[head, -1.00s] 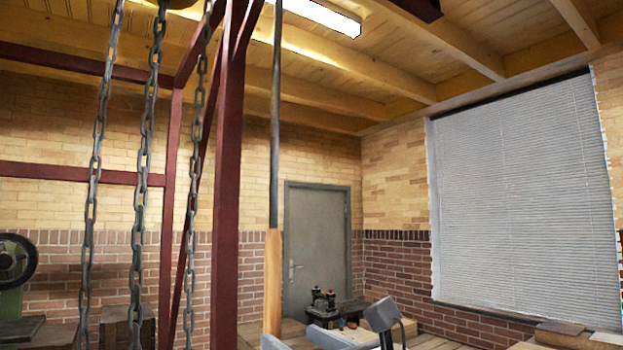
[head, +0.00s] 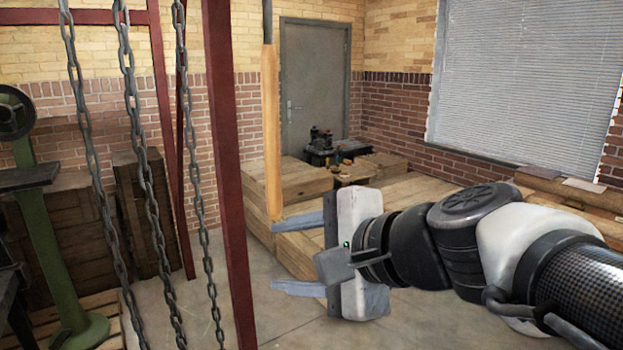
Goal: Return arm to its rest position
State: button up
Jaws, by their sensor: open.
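My gripper (head: 300,255) is in the middle of the head view, at the end of my arm, which reaches in from the right. Its two grey fingers point left and stand wide apart, with nothing between them. A long pole with a wooden handle (head: 272,140) hangs or stands upright just beyond the upper finger. Its lower end shows near that fingertip; whether they touch I cannot tell.
Chains (head: 140,150) and a dark red frame post (head: 228,170) stand left of my gripper. A green machine (head: 50,220) is at the far left. Wooden crates and a platform (head: 400,200) lie behind my arm. Bare floor (head: 280,320) shows below the gripper.

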jog(key=s+d+f+n+g+h, duration=0.2)
jog(key=s+d+f+n+h, duration=0.3)
jog(key=d, duration=0.3)
jog(key=s+d+f+n+g+h, duration=0.1)
jog(key=s+d+f+n+h, duration=0.2)
jog(key=d+f+n, duration=0.4)
notch_tip(320, 180, up, 15)
jog(key=d+n+h+p, duration=0.1)
jog(key=d+p, duration=0.1)
jog(key=p, duration=1.1)
jog(key=shift+f+p, duration=0.15)
jog(key=shift+p, duration=0.15)
